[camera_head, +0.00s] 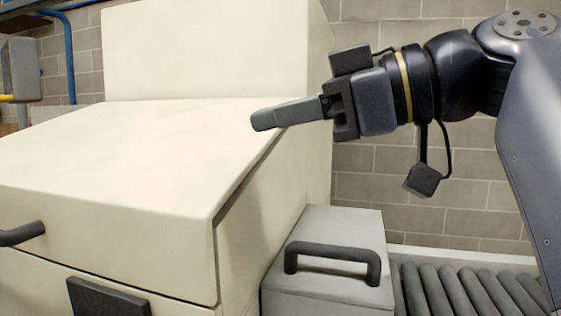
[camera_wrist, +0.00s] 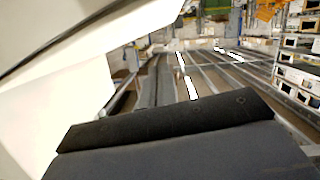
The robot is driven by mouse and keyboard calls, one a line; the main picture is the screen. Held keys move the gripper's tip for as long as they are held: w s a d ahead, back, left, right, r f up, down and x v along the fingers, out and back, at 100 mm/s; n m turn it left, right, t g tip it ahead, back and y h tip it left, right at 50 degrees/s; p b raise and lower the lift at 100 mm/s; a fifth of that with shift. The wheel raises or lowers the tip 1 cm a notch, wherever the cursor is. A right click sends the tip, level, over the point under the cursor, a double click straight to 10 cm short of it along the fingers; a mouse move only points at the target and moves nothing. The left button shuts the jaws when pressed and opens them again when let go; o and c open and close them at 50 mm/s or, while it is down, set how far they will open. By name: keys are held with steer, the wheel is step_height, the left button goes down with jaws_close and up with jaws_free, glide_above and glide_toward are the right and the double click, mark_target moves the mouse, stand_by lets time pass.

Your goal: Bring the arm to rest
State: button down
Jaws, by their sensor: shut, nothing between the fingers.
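My gripper (camera_head: 262,121) is shut and empty. It reaches left from my dark arm at the upper right of the head view, held roughly level. Its fingertips are in front of the right side of a large cream machine (camera_head: 120,150) with a sloping top; I cannot tell the exact gap between them. In the wrist view my gripper (camera_wrist: 165,125) fills the bottom of the picture as a dark block, and the machine's pale side (camera_wrist: 65,95) is close by on the left.
A grey box with a dark handle (camera_head: 312,300) stands right of the machine, beside a roller conveyor (camera_head: 465,290). A brick wall (camera_head: 400,175) is behind. The wrist view shows long conveyor lanes (camera_wrist: 155,85) and a rack with boxes (camera_wrist: 298,75) at right.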

steer(key=shift+a, duration=0.15)
steer(key=b, duration=0.2)
glide_above(208, 181)
steer(key=s, duration=0.2)
steer(key=shift+w+d+f, duration=0.15)
steer(key=shift+d+f, duration=0.1)
steer(key=shift+f, duration=0.3)
steer(key=shift+w+d+f, duration=0.1)
steer(key=shift+d+f, duration=0.1)
steer(key=shift+f, duration=0.35)
steer(key=shift+w+a+f+b, duration=0.3)
steer(key=shift+f+b, duration=0.15)
steer(key=shift+f, duration=0.15)
steer(key=shift+w+a+f+b, duration=0.3)
steer(key=shift+f+b, duration=0.1)
steer(key=shift+f, duration=0.2)
steer(key=shift+w+d+f+b, duration=0.1)
steer(key=shift+w+f+b, duration=0.1)
steer(key=shift+f+b, duration=0.3)
